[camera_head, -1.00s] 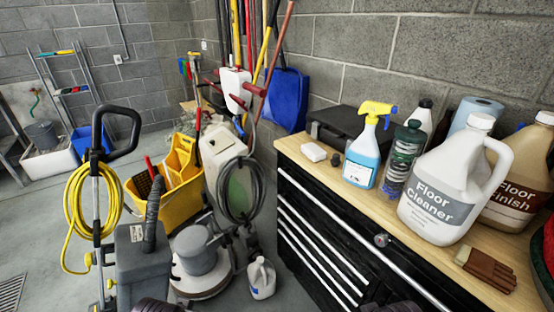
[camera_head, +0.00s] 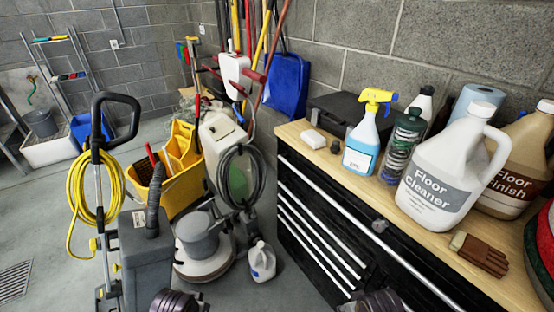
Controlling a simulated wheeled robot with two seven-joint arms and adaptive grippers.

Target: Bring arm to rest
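Neither of my grippers is in the head view. Only a rounded dark part of my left arm (camera_head: 178,301) shows at the bottom edge, left of centre. A similar dark part of my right arm (camera_head: 380,301) shows at the bottom edge, right of centre, in front of the black tool cabinet (camera_head: 318,235). The rest of both arms is out of the picture, so I cannot see whether either gripper holds anything.
A floor machine (camera_head: 203,245), yellow mop bucket (camera_head: 170,190) and white jug (camera_head: 262,262) stand left.

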